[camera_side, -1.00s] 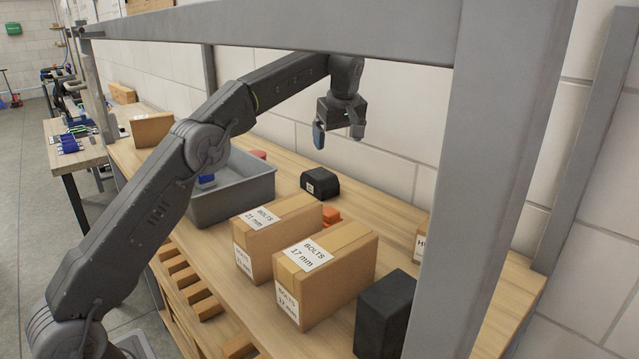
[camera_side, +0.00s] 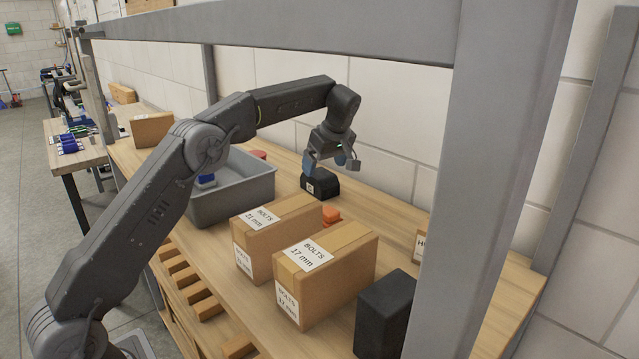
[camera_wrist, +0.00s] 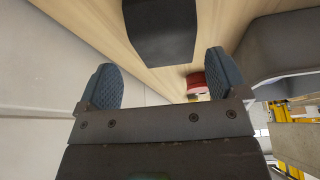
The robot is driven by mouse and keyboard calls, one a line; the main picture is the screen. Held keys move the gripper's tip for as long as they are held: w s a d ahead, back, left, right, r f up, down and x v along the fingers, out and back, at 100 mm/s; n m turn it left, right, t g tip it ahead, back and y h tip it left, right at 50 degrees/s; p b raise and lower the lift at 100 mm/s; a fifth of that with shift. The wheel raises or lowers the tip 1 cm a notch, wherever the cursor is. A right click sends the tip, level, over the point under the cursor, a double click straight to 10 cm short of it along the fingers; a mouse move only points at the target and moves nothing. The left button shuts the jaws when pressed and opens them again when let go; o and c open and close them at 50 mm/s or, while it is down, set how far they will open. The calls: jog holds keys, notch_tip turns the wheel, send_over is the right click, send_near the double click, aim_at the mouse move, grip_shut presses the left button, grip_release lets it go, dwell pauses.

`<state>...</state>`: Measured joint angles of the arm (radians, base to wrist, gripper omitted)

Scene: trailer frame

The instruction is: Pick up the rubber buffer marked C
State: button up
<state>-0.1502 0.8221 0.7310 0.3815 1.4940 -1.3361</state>
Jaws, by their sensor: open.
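A black rubber buffer (camera_side: 322,187) with a small white label stands on the wooden bench near the wall in the side view. The label's letter is too small to read. My gripper (camera_side: 325,162) is open just above the buffer, and its fingers are blue-grey. In the wrist view the black buffer (camera_wrist: 160,32) shows at the top, beyond and between the two spread fingers of my gripper (camera_wrist: 165,78). Nothing is between the fingers. No label shows on the buffer in the wrist view.
A grey bin (camera_side: 232,192) holding a blue item stands left of the buffer. An orange piece (camera_side: 331,215) and cardboard bolt boxes (camera_side: 325,270) stand in front. A black block (camera_side: 385,312) is at lower right. A grey frame post (camera_side: 490,150) rises at right.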

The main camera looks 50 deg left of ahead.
aim_at(319, 173)
jog(key=shift+s+x, duration=0.15)
jog(key=shift+x, duration=1.25)
jog(key=shift+s+x, duration=0.2)
jog(key=shift+x, duration=1.2)
jog(key=shift+c, duration=0.3)
jog(key=c, duration=1.1)
jog(key=shift+r, duration=0.2)
